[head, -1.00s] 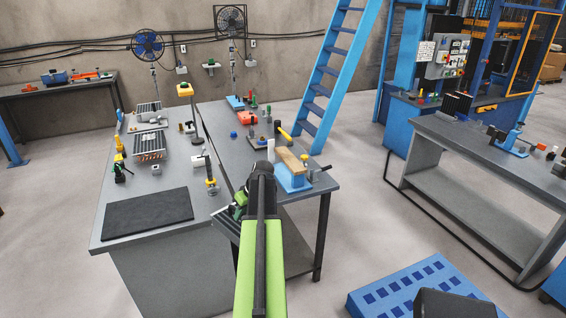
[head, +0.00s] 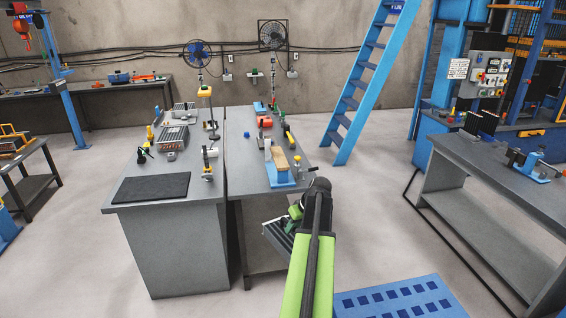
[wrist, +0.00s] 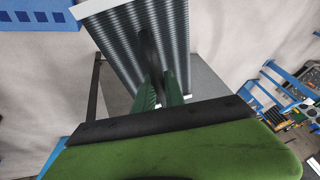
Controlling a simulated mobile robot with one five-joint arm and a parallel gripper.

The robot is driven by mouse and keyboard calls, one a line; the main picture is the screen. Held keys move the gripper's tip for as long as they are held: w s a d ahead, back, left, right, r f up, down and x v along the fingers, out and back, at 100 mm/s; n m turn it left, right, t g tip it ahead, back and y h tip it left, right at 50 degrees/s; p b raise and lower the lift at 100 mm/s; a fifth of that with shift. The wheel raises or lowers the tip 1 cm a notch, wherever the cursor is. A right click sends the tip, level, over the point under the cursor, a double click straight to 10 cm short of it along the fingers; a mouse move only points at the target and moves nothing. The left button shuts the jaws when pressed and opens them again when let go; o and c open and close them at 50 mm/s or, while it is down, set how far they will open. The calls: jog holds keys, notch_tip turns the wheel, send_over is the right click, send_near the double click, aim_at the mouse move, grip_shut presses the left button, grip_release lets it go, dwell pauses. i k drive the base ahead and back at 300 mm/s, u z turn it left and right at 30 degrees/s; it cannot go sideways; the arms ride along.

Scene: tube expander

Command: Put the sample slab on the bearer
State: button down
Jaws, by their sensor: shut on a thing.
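The sample slab, seen as a grey ribbed plate with a pale edge, is in my gripper (wrist: 160,88) in the wrist view (wrist: 185,35). In the head view the slab (head: 276,236) hangs tilted beside my gripper (head: 293,215), in front of the right-hand grey bench. My arm hides part of both. No thing is clearly marked as the bearer; a blue stand with a tan top (head: 280,160) on that bench may be it.
The right-hand grey bench (head: 240,160) holds tools towards its back. The left-hand bench (head: 180,205) bears a black mat (head: 151,188) and devices. A blue slotted platform (head: 390,300) lies low at front right. Another bench (head: 500,175) stands at right. Open floor lies between.

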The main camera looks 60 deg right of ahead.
aim_at(279, 157)
jog(key=z, duration=1)
jog(key=i, duration=1.55)
jog(key=u, duration=0.05)
